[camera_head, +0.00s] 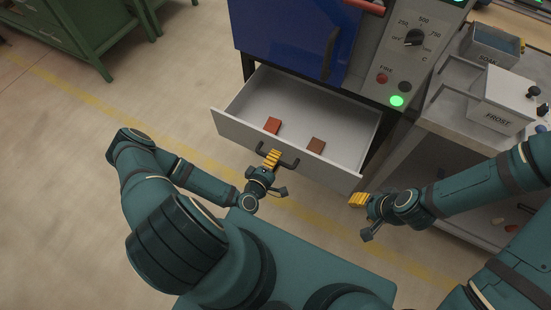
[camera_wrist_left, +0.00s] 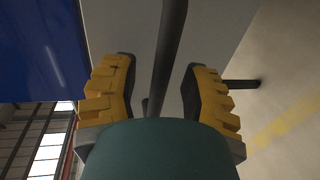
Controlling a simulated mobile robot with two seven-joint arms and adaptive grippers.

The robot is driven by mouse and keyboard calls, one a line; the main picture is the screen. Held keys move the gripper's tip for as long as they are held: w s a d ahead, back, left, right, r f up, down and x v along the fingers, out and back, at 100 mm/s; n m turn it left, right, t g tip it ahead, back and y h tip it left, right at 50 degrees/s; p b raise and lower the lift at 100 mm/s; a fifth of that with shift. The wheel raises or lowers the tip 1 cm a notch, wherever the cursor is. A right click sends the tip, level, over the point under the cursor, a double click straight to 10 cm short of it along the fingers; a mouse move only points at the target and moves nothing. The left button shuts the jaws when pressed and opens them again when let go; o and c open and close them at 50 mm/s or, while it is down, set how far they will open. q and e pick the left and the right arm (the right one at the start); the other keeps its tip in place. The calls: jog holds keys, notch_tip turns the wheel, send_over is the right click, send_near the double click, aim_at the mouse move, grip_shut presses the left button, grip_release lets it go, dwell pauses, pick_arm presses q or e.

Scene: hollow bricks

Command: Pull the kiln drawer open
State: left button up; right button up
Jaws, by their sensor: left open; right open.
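The kiln drawer (camera_head: 290,145) is pulled out below the blue kiln (camera_head: 290,35), and its inside shows. A red brick (camera_head: 272,125) and a brown brick (camera_head: 316,145) lie in it. My left gripper (camera_head: 271,158) is at the dark handle (camera_head: 289,162) on the drawer front. In the left wrist view the handle bar (camera_wrist_left: 168,50) runs between the two yellow fingers of my left gripper (camera_wrist_left: 165,92), which are apart with gaps on both sides. My right gripper (camera_head: 358,200) is open and empty, right of the drawer's front corner.
A grey bench (camera_head: 455,110) with bins marked SOAK (camera_head: 485,50) and FROST (camera_head: 497,118) stands right of the kiln. The kiln panel has a dial (camera_head: 414,38) and a lit green button (camera_head: 397,101). A green cabinet (camera_head: 75,25) stands at the far left. The floor left of the drawer is clear.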

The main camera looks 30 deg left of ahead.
pick_arm(q)
jog(key=v, duration=1.1)
jog(key=shift+s, duration=0.2)
jog(key=w+d+f+m+g+h, duration=0.2)
jog(key=w+d+m+g+h, duration=0.25)
jog(key=m+g, duration=0.4)
jog(key=d+r+m+g+y, duration=0.1)
jog(key=d+r+m+g, duration=0.4)
jog(key=r, duration=0.4)
jog(key=shift+d+m, duration=0.65)
jog(key=shift+m, duration=0.5)
jog(key=shift+w, duration=0.15)
